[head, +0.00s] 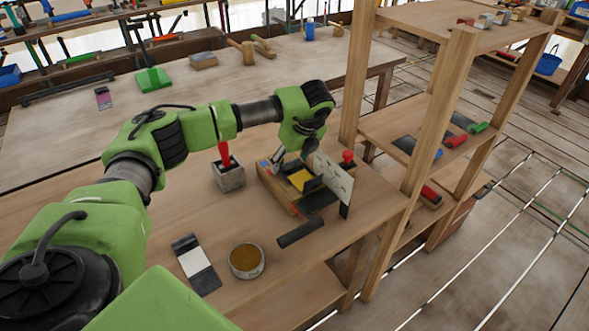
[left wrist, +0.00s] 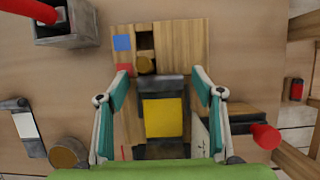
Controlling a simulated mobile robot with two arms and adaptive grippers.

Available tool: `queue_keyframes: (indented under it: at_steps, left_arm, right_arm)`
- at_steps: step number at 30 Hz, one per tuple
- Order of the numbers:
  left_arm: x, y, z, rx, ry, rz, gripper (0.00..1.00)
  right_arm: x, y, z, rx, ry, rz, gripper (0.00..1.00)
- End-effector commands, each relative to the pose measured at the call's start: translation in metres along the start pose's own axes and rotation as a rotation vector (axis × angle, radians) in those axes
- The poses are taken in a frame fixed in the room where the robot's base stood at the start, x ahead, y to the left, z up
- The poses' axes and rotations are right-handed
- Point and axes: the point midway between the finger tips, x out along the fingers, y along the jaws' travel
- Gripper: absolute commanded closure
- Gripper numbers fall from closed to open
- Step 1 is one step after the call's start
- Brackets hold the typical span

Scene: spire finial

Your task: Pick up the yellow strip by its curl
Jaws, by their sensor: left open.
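The yellow strip (head: 299,180) shows as a flat yellow patch on a dark grey piece, at a wooden board (head: 272,188) on the bench. In the left wrist view the yellow strip (left wrist: 164,118) lies between my left gripper's two fingers. I cannot make out its curl. My left gripper (head: 296,158) points down over the board, open and empty. In the left wrist view the left gripper's (left wrist: 161,76) fingers stand on either side of the dark piece, apart from the yellow. Its height above the strip is hard to tell. My right gripper is not in view.
A white card with marks (head: 332,178) stands upright close to the gripper's right. A red knob (head: 347,157) is behind it. A grey block with a red handle (head: 229,177), a round tin (head: 246,261) and a dark bar (head: 300,233) are nearby. Wooden shelving (head: 445,110) stands right.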

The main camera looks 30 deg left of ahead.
Motion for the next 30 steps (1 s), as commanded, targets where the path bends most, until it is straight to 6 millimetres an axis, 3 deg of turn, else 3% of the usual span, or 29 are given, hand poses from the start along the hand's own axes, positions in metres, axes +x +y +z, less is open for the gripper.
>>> queue_keyframes:
  at_steps: [1, 6, 20, 26, 30]
  left_arm:
    - [0.0, 0.0, 0.0, 0.0, 0.0, 0.0, 0.42]
    - [-0.001, 0.0, 0.0, 0.0, 0.0, 0.0, 0.86]
    - [-0.007, -0.001, 0.004, -0.003, -0.002, -0.004, 0.87]
    - [-0.031, -0.001, 0.012, -0.002, -0.002, -0.006, 0.87]
    - [-0.062, 0.013, 0.005, 0.0, -0.002, -0.009, 0.87]
  right_arm:
    - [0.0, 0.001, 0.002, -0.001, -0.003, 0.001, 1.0]
    - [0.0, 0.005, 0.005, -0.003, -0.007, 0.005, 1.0]
    - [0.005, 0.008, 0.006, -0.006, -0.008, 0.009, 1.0]
    - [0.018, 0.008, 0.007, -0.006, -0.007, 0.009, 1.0]
    - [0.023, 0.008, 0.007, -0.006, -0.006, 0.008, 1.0]
